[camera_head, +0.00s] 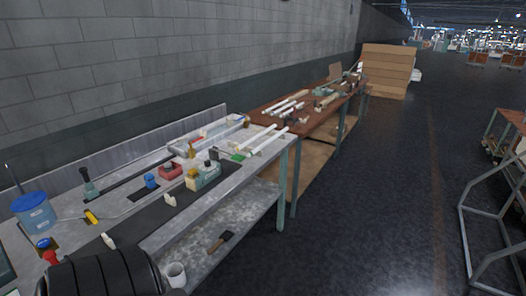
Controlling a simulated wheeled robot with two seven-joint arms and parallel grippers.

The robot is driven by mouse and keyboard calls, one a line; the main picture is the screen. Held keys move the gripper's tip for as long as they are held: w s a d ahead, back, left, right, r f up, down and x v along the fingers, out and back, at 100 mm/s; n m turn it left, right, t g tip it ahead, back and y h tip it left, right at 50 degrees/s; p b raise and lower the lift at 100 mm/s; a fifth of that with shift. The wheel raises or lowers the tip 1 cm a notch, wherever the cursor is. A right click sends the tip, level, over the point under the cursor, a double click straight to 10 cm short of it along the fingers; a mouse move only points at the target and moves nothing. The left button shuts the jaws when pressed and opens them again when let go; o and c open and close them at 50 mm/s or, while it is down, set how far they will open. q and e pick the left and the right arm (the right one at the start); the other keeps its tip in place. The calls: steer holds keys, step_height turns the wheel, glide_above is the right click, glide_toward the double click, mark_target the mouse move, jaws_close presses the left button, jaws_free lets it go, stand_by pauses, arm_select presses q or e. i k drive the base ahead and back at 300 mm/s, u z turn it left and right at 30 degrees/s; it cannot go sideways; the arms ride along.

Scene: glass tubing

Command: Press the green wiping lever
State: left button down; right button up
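I cannot clearly pick out a green wiping lever. A dark green upright piece with a thin stem (89,185) stands near the back of the near metal workbench (225,186), at left. A pale green box-like device (205,177) sits at the bench's middle right. A small bright green flat piece (238,157) lies near the bench's far end. Neither gripper shows in the head view, so nothing is seen touching these pieces.
A blue-lidded tub (34,212), a red block (171,170) and a yellow-handled tool (92,216) are on the bench. A white cup (175,273) and a brush (220,240) are on its lower shelf. A brown table (300,108) stands beyond. Open floor (385,190) lies right.

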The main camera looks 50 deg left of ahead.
mark_target(237, 157)
steer(key=i, duration=2.2)
steer(key=u, duration=0.85)
steer(key=i, duration=1.2)
steer(key=u, duration=1.7)
steer(key=i, duration=0.55)
steer(key=u, duration=0.3)
